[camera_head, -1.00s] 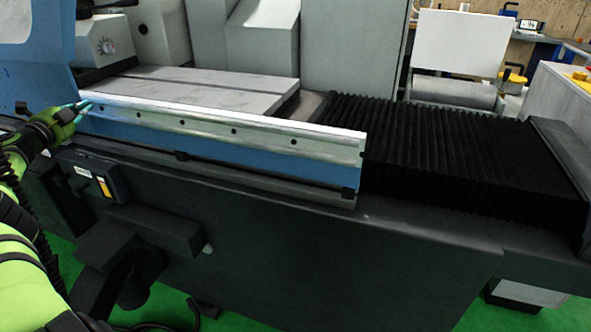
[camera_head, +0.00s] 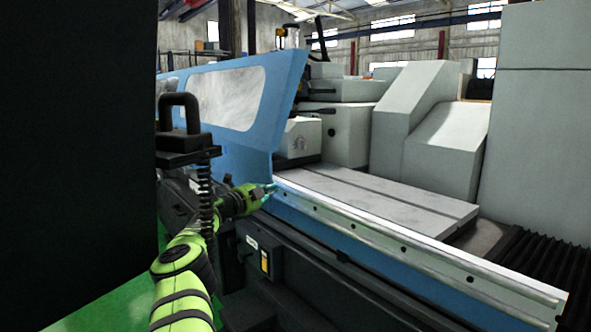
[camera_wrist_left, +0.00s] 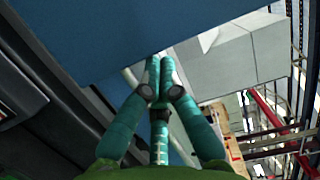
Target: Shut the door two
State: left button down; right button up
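A blue sliding door (camera_head: 290,90) with a large window stands upright at the left of the grinder. I cannot tell from a label whether it is door two. My left gripper (camera_head: 268,189) is at the door's lower right corner, by the left end of the pale rail. In the left wrist view, its teal fingers (camera_wrist_left: 160,72) are drawn together at the tips, close to the edge of the blue panel (camera_wrist_left: 110,35). Nothing shows between the tips; whether they touch the door is unclear. My right gripper is out of view.
The pale rail (camera_head: 400,245) runs along the machine front to the lower right, with the grey table (camera_head: 385,195) behind it. A small box with a yellow label (camera_head: 260,254) sits below. Black bellows (camera_head: 545,265) lie at the right.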

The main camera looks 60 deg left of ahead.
aim_at(269, 157)
pick_arm(q)
notch_tip(269, 157, up, 10)
jog(key=shift+r, duration=0.15)
dwell(0.3)
